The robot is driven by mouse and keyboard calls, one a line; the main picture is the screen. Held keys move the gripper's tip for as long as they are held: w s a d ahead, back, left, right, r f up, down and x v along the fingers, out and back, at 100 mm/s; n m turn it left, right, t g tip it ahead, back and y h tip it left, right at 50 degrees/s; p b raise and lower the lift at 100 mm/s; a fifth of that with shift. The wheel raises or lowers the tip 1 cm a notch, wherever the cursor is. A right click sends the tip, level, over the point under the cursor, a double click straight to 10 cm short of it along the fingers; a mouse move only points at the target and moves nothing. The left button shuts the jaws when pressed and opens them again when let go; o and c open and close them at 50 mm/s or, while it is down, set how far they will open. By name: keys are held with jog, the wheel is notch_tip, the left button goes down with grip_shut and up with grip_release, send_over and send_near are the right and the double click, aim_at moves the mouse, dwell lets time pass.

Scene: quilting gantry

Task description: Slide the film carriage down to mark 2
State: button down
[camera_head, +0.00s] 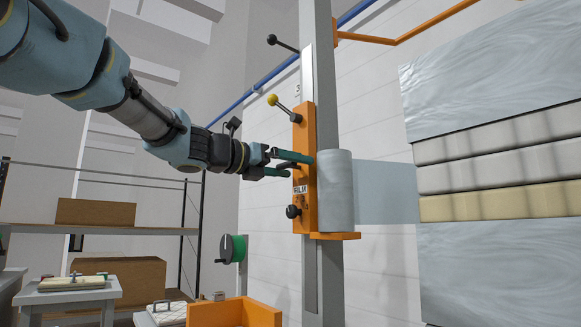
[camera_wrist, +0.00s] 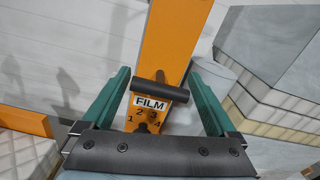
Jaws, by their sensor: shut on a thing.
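The film carriage (camera_head: 304,125) is an orange plate labelled FILM on a grey upright post (camera_head: 323,60). It bears a pale film roll (camera_head: 337,190) on an orange shelf. My gripper (camera_head: 300,167) reaches it from the left. No height mark 2 is readable on the post.
A yellow-knobbed lever (camera_head: 272,100) and a black knob (camera_head: 293,211) stick out left from the carriage. A black-knobbed lever (camera_head: 273,40) is higher up. An orange bin (camera_head: 235,313) is below left.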

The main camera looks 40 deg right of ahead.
grip_release()
jog(key=a+b, duration=0.2)
jog(key=a, duration=0.8)
jog(key=shift+w+a, duration=0.35)
jog(key=shift+a, duration=0.05)
jog(key=w+a+f+m+t+y+p, duration=0.1)
jog(key=w+a+f+m+y+p, duration=0.3)
jog(key=f, duration=0.6)
jog(key=w+a+f+m+t+y+b, duration=0.1)
jog(key=w+a+f+t+y, duration=0.15)
jog(key=a+f, duration=0.55)
jog(key=w+a+f+m+y+p, duration=0.2)
jog(key=w+a+f+y, duration=0.2)
jog(key=f, duration=0.7)
jog(key=s+a+f+m+y+p, duration=0.2)
jog(key=a+f+m, duration=0.5)
jog(key=a, duration=0.4)
jog(key=s+a+f+m+y+p, duration=0.2)
jog(key=s+a+f+m+y, duration=0.3)
jog(key=a+f, duration=0.3)
jog(key=s+a+m+g, duration=0.1)
jog(key=a, duration=0.3)
jog(key=shift+a+m, duration=0.2)
jog(key=shift+m, duration=0.2)
